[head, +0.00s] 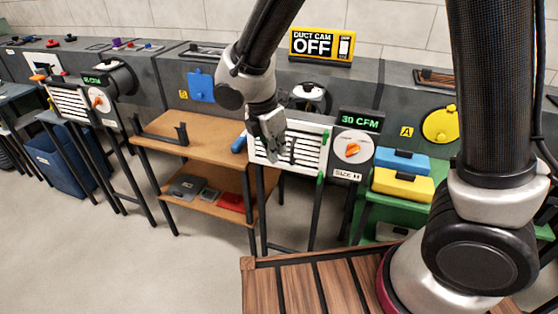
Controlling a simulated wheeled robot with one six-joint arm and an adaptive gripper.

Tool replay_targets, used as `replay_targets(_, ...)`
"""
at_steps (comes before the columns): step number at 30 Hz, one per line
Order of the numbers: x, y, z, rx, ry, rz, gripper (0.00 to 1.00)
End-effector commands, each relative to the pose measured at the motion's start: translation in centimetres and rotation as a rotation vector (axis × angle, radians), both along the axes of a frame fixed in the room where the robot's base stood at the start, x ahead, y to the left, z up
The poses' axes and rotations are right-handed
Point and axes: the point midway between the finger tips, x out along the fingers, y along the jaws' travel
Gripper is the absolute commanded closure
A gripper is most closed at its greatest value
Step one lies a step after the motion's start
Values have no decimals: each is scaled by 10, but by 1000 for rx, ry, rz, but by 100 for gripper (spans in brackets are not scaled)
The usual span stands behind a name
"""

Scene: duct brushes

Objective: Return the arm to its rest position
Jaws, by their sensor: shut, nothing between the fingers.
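My gripper (272,136) hangs at the end of my arm near the middle of the head view, fingers pointing down. It is shut and nothing shows between its fingers. In the picture it overlaps the left part of a white slatted grille (312,148); I cannot tell how far in front of the grille it is. My arm reaches up and over from its base at the right.
A wooden shelf table (200,145) stands left of the grille. A dial panel (352,150) with a "30 CFM" display is right of it. Blue (403,162) and yellow (402,186) boxes sit on a green stand. A "DUCT CAM OFF" sign (321,45) is above.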

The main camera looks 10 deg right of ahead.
Motion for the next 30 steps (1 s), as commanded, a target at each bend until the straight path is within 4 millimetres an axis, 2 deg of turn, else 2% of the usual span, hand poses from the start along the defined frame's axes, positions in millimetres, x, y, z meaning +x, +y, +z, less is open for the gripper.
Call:
replay_targets(3, -4, 4, 20, 4, -2, 1, 100)
replay_targets(6, -6, 5, 31, 2, -1, 0, 100)
replay_targets(11, -8, 5, 38, 5, -10, -51, 100)
replay_targets(14, -13, 1, 37, 7, -19, -179, 100)
replay_targets(17, -32, -14, 31, -3, -16, -378, 100)
replay_targets(19, -45, -32, 42, 19, -30, -560, 100)
replay_targets(23, -57, -75, 66, 79, -57, -870, 100)
replay_targets(30, -86, -167, 115, 249, -110, -1436, 100)
